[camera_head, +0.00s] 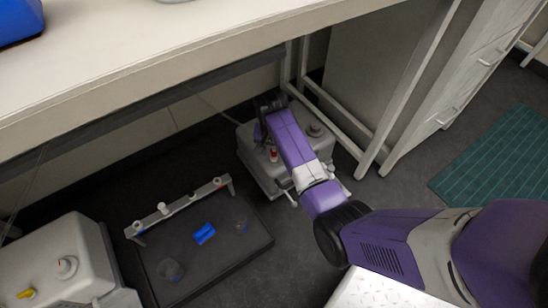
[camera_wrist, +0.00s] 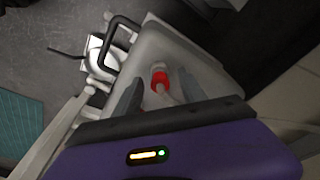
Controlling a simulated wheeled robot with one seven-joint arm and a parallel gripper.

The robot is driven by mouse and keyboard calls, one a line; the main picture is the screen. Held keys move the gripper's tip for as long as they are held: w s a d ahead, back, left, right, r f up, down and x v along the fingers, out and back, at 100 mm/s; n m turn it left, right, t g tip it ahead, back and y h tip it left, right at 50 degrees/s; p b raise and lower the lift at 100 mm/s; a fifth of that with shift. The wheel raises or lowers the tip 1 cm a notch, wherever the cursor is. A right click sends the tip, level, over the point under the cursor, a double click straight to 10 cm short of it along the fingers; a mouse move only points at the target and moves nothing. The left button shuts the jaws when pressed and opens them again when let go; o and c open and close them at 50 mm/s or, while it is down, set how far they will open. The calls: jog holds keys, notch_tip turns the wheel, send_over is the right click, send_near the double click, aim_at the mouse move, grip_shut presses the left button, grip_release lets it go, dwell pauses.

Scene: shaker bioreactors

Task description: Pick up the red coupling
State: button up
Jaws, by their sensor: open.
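My gripper (camera_wrist: 158,88) is open, with one grey finger on each side of the coupling's line. I cannot tell whether either finger touches it. In the head view a small red part (camera_head: 273,154) shows on the grey unit (camera_head: 255,166) under the bench, beside my purple arm. The fingertips are not clear in that view.
The bench top (camera_head: 150,50) overhangs the unit. White frame legs (camera_head: 375,150) stand to its right. A dark tray (camera_head: 225,255) with a rail (camera_head: 180,203) and a blue piece (camera_head: 204,234) lies to the left. Another grey unit (camera_head: 60,245) stands at lower left.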

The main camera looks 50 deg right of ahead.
jog(key=shift+f, duration=0.2)
grip_shut()
